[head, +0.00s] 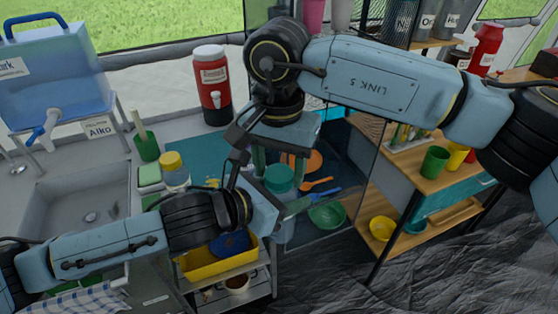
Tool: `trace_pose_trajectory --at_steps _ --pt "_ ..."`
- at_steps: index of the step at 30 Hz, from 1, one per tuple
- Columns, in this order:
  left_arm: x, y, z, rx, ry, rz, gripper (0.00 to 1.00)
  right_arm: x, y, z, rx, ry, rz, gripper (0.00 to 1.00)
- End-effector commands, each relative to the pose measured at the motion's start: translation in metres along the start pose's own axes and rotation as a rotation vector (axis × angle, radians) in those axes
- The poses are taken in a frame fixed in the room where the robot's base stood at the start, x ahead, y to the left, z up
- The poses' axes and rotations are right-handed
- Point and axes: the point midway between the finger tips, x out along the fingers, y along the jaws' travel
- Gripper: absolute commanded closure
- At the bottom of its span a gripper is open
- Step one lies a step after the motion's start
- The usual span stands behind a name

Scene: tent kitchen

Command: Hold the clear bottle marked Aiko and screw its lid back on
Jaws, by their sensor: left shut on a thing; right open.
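A clear bottle (284,228) with a teal lid (279,178) at its top is in the middle of the head view. My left gripper (276,212) is shut on the bottle's side, its fingers mostly hidden. The lid appears to sit on the bottle's mouth; I cannot tell whether it is threaded. My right gripper (280,160) points down, open, just above and around the lid; I cannot tell whether it touches. No name is readable on the bottle. A card reading Aiko (100,129) is on the water tank's stand at left.
A jar with a yellow lid (172,162) and a green cup (147,146) stand left by the sink (75,200). A yellow bin (205,268) is below my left wrist. Shelves with cups (435,162) are at right.

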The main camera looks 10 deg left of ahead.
Motion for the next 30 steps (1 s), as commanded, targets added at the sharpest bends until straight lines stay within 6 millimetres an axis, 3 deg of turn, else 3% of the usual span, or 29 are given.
trace_pose_trajectory --at_steps 2,10,16,24,30 --pt "-0.0001 0.0000 0.0003 0.000 -0.001 0.000 1.00 -0.0002 0.0001 -0.0001 0.000 0.000 0.000 0.50" --pt "0.0000 0.0000 0.0003 0.000 -0.001 0.000 1.00 -0.0004 0.0001 -0.0001 0.000 0.000 0.000 0.84" --pt "0.0000 0.0000 0.0002 0.000 0.000 0.000 1.00 -0.0004 0.0002 -0.0001 0.099 0.000 0.001 0.84" --pt "0.0000 0.0001 0.0002 0.000 0.000 0.000 1.00 -0.0002 0.0003 -0.0002 0.576 0.001 0.000 0.84" --pt "0.0000 0.0001 0.0001 0.000 0.000 0.000 1.00 -0.0002 0.0001 -0.0002 0.810 0.000 -0.001 0.84"
